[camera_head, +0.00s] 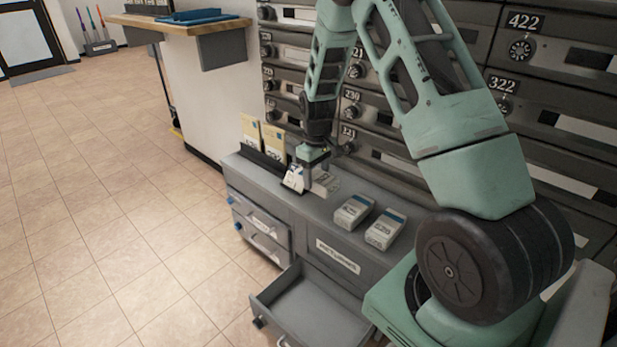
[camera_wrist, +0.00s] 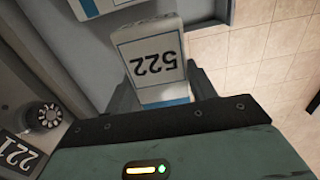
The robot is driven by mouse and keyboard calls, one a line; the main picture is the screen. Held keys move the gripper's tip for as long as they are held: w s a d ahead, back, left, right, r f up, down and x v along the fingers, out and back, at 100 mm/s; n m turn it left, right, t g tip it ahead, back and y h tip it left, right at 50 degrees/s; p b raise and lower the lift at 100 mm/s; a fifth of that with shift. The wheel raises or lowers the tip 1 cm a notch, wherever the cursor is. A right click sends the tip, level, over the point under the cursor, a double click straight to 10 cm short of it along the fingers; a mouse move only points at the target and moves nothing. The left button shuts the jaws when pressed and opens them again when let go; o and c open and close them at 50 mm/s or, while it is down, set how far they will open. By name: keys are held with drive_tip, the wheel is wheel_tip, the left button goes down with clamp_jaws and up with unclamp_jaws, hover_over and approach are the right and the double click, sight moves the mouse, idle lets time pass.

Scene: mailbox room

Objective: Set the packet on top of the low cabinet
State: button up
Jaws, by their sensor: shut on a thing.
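My gripper (camera_head: 305,168) is shut on a white packet (camera_head: 296,179), low over the far end of the grey low cabinet (camera_head: 300,207). In the wrist view the packet (camera_wrist: 152,58) shows the number 522 and a blue band, with its near end between the dark fingers. I cannot tell whether the packet touches the cabinet top. Another pale packet (camera_head: 325,183) lies just right of my gripper, partly hidden by it.
Two white packets with blue ends, one (camera_head: 354,211) and another (camera_head: 385,229), lie nearer on the cabinet. Yellow cards (camera_head: 273,139) stand in a black holder beside my gripper. A lower drawer (camera_head: 315,312) is open. Numbered mailboxes (camera_head: 560,75) rise behind.

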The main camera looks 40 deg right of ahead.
drive_tip(key=d+r+p, duration=0.1)
drive_tip(key=d+r, duration=0.1)
drive_tip(key=d, duration=0.2)
wheel_tip(320, 180, down, 10)
drive_tip(key=b, duration=0.2)
drive_tip(key=shift+w+d+b, duration=0.1)
drive_tip(key=shift+w+b, duration=0.05)
drive_tip(key=shift+b, duration=0.2)
drive_tip(key=shift+f, duration=0.15)
drive_tip(key=o, duration=1.1)
drive_tip(key=shift+c, duration=0.2)
